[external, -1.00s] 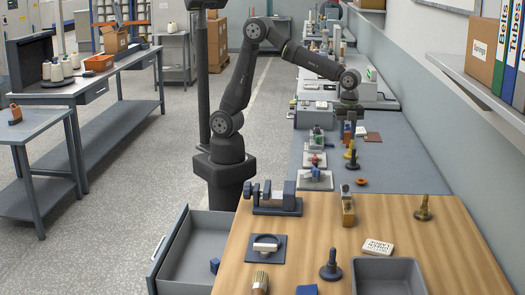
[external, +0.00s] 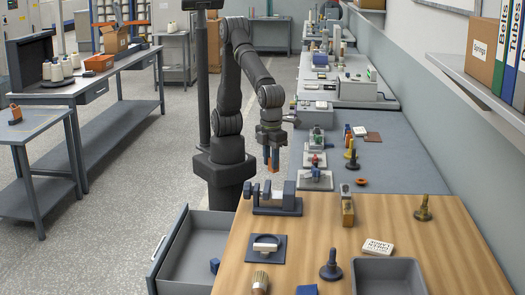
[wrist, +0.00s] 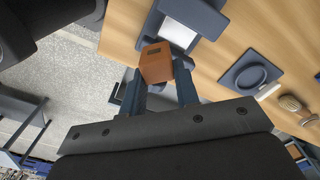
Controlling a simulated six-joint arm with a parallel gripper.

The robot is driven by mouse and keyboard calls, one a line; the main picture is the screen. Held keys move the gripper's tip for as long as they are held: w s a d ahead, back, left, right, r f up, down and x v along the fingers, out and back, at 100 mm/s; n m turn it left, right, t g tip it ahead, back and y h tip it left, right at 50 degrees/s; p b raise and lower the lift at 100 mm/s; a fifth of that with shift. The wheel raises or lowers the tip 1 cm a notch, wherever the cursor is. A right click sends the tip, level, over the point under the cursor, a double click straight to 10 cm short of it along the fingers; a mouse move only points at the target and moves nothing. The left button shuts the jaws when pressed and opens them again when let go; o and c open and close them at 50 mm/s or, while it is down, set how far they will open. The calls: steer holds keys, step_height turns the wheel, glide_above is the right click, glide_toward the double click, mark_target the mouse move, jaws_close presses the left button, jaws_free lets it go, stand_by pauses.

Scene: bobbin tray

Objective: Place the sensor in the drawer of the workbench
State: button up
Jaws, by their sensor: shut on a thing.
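The sensor appears as a small orange-brown block with a dark label (wrist: 156,63), held between my gripper's fingers in the wrist view. My gripper (external: 271,161) is shut on it, pointing down, in the air behind the vise and near the far left corner of the wooden workbench (external: 320,220). Its fingers (wrist: 160,88) also show in the wrist view. The drawer (external: 181,262) of the workbench stands open at the bench's left side, nearer the camera than my gripper. A small blue block (external: 214,265) lies inside it; the rest of the visible floor is bare.
A dark vise (external: 277,205) stands at the bench's far left edge, between my gripper and the near bench. A dark square with a ring (external: 265,247), a brush (external: 260,281), a dark knobbed part (external: 331,266) and a grey bin (external: 388,262) are on the wood.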

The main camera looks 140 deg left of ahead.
steer(key=s+d+m, duration=0.4)
steer(key=s+d, duration=0.4)
steer(key=d, duration=0.2)
steer(key=s+d+m, duration=0.4)
steer(key=s+d, duration=0.3)
steer(key=d, duration=0.4)
step_height(320, 180, down, 15)
steer(key=w+a+f, duration=0.1)
steer(key=w+f, duration=0.1)
steer(key=w, duration=0.1)
steer(key=w+a+f, duration=0.2)
steer(key=w, duration=0.2)
steer(key=w+a+f, duration=0.2)
steer(key=w+f, duration=0.1)
steer(key=shift+w+f, duration=0.1)
steer(key=shift+w, duration=0.2)
steer(key=shift+f, duration=1.9)
steer(key=shift+f, duration=0.25)
